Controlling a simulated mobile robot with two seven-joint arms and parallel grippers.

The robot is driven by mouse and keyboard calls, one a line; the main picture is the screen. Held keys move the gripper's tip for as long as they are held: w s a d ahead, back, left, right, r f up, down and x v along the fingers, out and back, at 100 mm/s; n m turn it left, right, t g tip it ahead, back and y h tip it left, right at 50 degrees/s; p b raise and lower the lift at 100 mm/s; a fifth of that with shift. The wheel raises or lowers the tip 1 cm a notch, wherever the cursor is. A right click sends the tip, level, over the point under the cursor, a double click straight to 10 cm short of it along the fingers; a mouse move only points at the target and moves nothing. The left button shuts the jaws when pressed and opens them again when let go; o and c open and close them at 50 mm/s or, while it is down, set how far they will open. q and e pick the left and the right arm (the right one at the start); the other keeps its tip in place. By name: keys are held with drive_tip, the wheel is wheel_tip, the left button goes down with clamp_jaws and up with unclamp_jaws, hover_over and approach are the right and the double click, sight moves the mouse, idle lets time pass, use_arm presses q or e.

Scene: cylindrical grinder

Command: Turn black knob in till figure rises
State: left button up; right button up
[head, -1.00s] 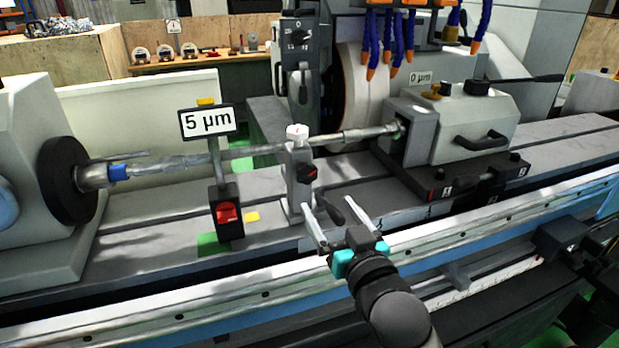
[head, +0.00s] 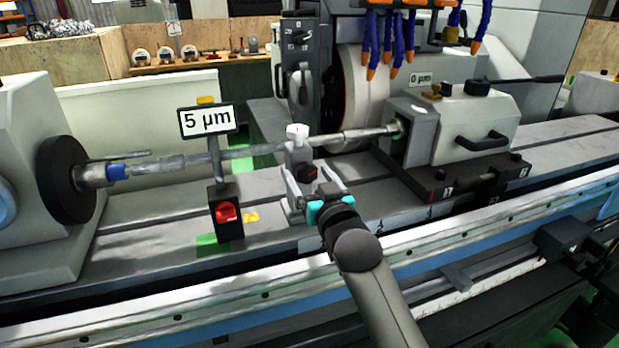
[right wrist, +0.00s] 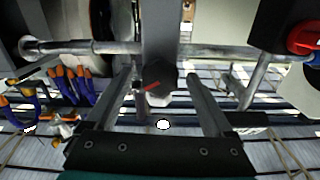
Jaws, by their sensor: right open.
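The black knob (head: 307,174) with a red mark sits on the front of the grey steady post under the workpiece shaft. In the right wrist view, the knob (right wrist: 158,74) lies between the tips of my two fingers, with a gap on each side. My right gripper (head: 302,181) is open around the knob; it also shows in the right wrist view (right wrist: 160,82). A second sign (head: 421,78) at the back right reads 0 µm. My left gripper is not in view.
The long shaft (head: 240,153) runs just above the knob. A dark box with a red knob (head: 226,212) stands left of my right gripper. The grinding wheel (head: 362,100) and coolant hoses are behind. The machine table in front is mostly clear.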

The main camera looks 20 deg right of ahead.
drive_tip(key=c, duration=1.4)
drive_tip(key=shift+o, duration=0.2)
drive_tip(key=m+p, duration=0.3)
drive_tip(key=shift+r, duration=0.2)
drive_tip(key=shift+f+m+p, duration=0.1)
drive_tip(key=shift+m+p, duration=1.65)
drive_tip(key=shift+m, duration=0.05)
